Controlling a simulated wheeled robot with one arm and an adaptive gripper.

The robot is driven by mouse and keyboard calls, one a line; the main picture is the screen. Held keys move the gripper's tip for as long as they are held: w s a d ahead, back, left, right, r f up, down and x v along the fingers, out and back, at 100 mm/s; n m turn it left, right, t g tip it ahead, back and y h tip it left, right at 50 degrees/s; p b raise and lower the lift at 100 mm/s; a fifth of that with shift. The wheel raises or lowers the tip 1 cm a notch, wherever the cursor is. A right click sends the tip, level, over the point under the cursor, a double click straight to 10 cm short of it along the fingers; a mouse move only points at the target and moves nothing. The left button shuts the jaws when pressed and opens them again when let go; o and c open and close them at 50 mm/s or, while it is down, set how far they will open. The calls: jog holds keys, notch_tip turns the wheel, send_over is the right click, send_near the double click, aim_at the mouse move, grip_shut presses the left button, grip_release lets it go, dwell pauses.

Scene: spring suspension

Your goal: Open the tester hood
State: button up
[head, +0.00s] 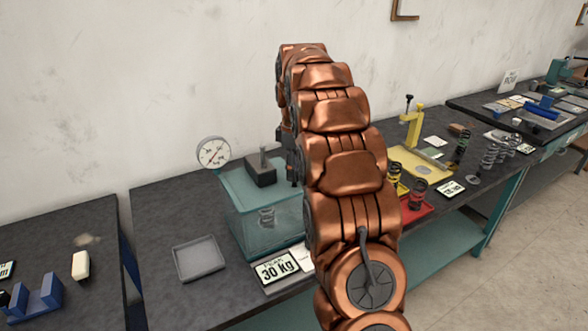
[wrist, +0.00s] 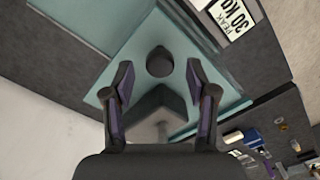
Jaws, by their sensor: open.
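The tester (head: 240,190) is a teal box with a see-through hood front (head: 285,226), standing on the dark bench; the hood looks down. A spring (head: 267,217) shows dimly inside. A dark block with a short post (head: 262,170) sits on its top, and a round gauge (head: 213,152) stands at its back left. In the wrist view, my gripper (wrist: 159,78) is open, pointing down over the teal top (wrist: 100,97). A dark round knob (wrist: 160,62) shows between and slightly beyond its fingertips; contact cannot be told. My arm hides most of the gripper in the head view.
A grey tray (head: 198,258) lies left of the tester, and a "PEAK 30 kg" card (head: 275,268) lies in front. Right of my arm are a yellow press (head: 414,135), a red tray (head: 412,210) and several springs. A wall stands close behind.

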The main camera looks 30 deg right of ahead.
jog(key=shift+f, duration=0.65)
jog(key=shift+c, duration=0.4)
grip_shut()
